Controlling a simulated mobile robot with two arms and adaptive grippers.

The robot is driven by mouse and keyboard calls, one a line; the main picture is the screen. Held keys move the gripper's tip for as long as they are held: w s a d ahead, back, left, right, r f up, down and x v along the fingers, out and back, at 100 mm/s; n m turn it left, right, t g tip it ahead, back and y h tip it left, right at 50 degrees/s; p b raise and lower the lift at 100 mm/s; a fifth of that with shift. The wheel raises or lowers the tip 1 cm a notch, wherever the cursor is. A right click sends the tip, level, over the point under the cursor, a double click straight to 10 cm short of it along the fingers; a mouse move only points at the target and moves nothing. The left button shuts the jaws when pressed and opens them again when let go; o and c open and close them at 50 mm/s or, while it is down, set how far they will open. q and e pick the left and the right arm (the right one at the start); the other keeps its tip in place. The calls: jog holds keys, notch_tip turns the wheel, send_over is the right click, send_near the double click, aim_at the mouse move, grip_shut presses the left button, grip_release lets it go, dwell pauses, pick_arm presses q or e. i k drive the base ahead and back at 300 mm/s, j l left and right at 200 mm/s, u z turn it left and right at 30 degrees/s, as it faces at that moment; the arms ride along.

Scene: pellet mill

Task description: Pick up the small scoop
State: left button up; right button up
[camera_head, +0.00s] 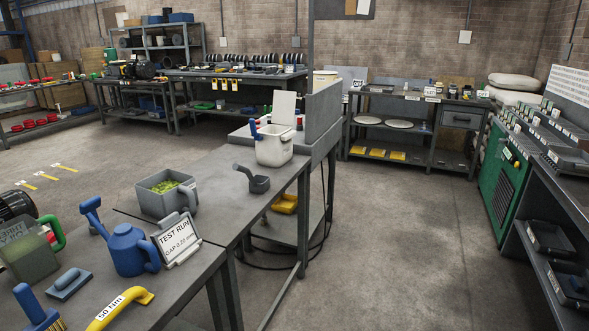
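A small dark grey scoop (259,184) lies near the right edge of the grey workbench (222,222), its handle pointing up and to the left. It stands apart from the white tub (275,150) behind it and the grey bin of green material (165,205) to its left. A blue handle (254,129) shows at the white tub; I cannot tell what it belongs to. Another blue handled tool (93,212) stands partly hidden behind a blue jug (128,250). Neither of my grippers is in view.
A "TEST RUN" sign (176,240), a yellow handled tool (120,307), a blue brush (37,308), a blue-grey block (68,283) and a green-handled jug (28,255) crowd the near bench. The floor (410,240) to the right is clear up to a green cabinet (503,180).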

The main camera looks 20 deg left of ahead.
aim_at(250, 176)
jog(key=i+u, duration=0.2)
jog(key=i, duration=0.4)
jog(key=i+l+u, duration=0.2)
jog(key=i, duration=0.4)
